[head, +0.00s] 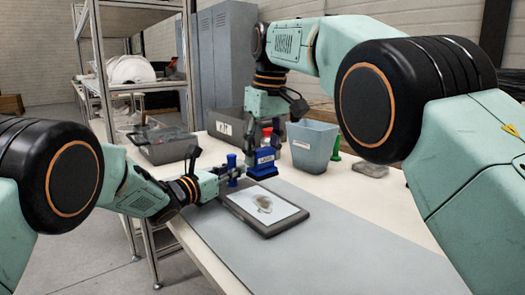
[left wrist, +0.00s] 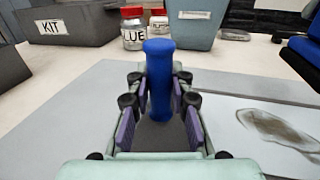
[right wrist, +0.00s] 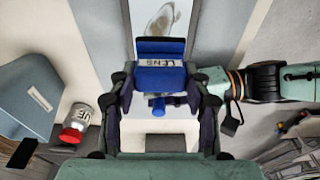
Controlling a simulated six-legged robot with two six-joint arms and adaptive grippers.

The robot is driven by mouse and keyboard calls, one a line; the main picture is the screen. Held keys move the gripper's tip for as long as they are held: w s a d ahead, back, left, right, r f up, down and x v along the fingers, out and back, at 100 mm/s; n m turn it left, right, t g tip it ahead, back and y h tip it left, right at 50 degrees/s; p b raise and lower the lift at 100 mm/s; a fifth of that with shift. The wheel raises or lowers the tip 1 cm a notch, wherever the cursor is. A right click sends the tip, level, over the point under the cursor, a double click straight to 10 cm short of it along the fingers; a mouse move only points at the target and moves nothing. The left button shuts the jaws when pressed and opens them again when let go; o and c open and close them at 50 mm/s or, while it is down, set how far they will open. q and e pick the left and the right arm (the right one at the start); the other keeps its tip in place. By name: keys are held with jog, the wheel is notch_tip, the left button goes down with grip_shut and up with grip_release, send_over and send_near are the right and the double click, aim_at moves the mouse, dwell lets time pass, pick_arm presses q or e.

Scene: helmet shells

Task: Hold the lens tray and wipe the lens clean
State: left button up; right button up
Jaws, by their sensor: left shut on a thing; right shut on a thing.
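The lens tray (head: 292,222) lies flat on the grey mat, dark-framed with a pale face. A brownish smudge (head: 265,204) marks that face; it also shows in the left wrist view (left wrist: 278,129). My left gripper (head: 226,172) is shut on the tray's upright blue handle (left wrist: 160,75), at the tray's far left. My right gripper (head: 265,142) points down and is shut on a blue wiper block (head: 264,162) with a white label; the label reads LENS in the right wrist view (right wrist: 160,76). The block is near the tray's far end, apart from the smudge. Its underside is hidden.
A blue-grey bin (head: 312,148), a green object (head: 337,148) and a grey block (head: 371,171) stand behind, to the right. A KIT bin (left wrist: 62,22) and red-lidded jars (left wrist: 132,28) stand beyond the mat. The mat's near right (head: 370,255) is clear.

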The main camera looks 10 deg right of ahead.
aim_at(263, 172)
dwell(0.3)
jog(key=shift+f, duration=0.15)
jog(key=shift+f, duration=0.3)
jog(key=shift+f, duration=1)
jog(key=shift+f, duration=0.3)
jog(key=shift+f, duration=0.75)
dwell(0.5)
jog(key=shift+s+d, duration=0.55)
jog(key=shift+s, duration=0.4)
jog(key=shift+s+d, duration=0.55)
jog(key=shift+s, duration=0.4)
jog(key=shift+s+d, duration=0.55)
jog(key=shift+s, duration=0.4)
jog(key=shift+f, duration=0.5)
